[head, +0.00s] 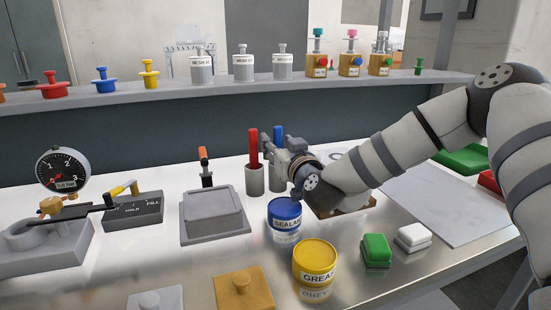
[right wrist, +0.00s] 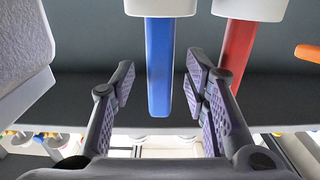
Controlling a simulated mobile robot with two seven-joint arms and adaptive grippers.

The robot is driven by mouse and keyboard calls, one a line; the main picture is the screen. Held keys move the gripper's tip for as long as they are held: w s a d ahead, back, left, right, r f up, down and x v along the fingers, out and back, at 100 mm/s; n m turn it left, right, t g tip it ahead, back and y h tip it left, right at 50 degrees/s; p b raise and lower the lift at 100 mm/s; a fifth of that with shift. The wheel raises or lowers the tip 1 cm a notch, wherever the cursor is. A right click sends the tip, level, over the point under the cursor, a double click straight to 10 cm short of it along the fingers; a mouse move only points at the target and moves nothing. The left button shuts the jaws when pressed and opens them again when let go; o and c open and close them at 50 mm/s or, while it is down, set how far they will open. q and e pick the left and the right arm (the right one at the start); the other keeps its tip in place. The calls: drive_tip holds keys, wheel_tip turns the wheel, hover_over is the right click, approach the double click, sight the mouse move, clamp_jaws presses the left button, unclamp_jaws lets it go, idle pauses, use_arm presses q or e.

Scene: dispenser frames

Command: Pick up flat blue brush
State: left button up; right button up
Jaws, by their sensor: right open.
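The flat blue brush (head: 278,133) stands upright in a grey cup (head: 275,183) toward the back of the table. Only its blue handle shows, and my right gripper partly hides it in the head view. In the right wrist view the blue handle (right wrist: 159,65) lies between the two fingers of my right gripper (right wrist: 160,92). Those fingers are open, with a gap on each side of the handle. In the head view the right gripper (head: 272,146) is level with the upper handle. My left gripper is out of view.
A red-handled brush (head: 254,142) stands in its own cup (head: 255,181) close on the left. An orange-handled tool (head: 204,160) stands farther left. The blue sealant can (head: 285,220) and yellow grease can (head: 315,262) stand in front. A shelf (head: 140,93) runs behind.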

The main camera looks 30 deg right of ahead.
drive_tip(key=shift+w+f, duration=0.1)
drive_tip(key=shift+w, duration=0.25)
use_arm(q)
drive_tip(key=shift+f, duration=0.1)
use_arm(e)
clamp_jaws()
drive_tip(key=shift+r, duration=0.2)
